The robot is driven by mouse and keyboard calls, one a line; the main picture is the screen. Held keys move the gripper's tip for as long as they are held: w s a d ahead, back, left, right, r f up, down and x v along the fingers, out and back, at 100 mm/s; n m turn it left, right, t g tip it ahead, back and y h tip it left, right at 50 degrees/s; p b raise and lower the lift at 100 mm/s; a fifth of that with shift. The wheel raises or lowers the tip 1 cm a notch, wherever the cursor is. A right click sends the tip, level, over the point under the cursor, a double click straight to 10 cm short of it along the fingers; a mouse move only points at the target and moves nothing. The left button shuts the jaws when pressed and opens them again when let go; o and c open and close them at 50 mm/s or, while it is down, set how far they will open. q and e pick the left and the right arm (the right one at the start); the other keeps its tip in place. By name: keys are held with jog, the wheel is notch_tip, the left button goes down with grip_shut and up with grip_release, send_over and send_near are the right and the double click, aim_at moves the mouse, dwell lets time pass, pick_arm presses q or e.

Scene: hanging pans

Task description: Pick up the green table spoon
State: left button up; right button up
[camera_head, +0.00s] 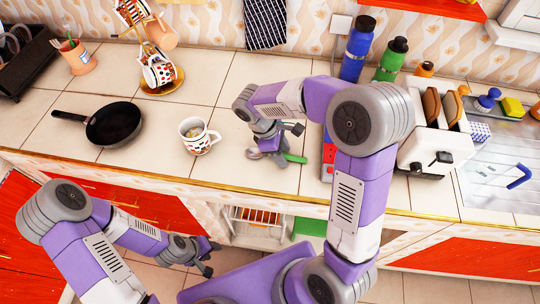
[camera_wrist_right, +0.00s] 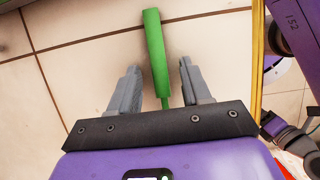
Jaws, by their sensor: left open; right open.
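The green table spoon has a green handle (camera_head: 294,158) that lies on the tiled counter, right of the white mug. Its bowl seems to show as a grey shape left of my right gripper. My right gripper (camera_head: 272,148) is over the spoon and hides its middle. In the right wrist view the green handle (camera_wrist_right: 155,45) runs between the two open fingers of the right gripper (camera_wrist_right: 160,68), with a gap on both sides. My left gripper (camera_head: 211,258) is open and empty, low in front of the counter.
A white mug (camera_head: 196,137) and a black pan (camera_head: 112,124) stand to the left on the counter. A toaster (camera_head: 436,130), a blue bottle (camera_head: 356,50) and a green bottle (camera_head: 392,60) stand to the right. A red object (camera_head: 327,158) lies just right of the spoon.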

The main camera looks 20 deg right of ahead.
grip_shut()
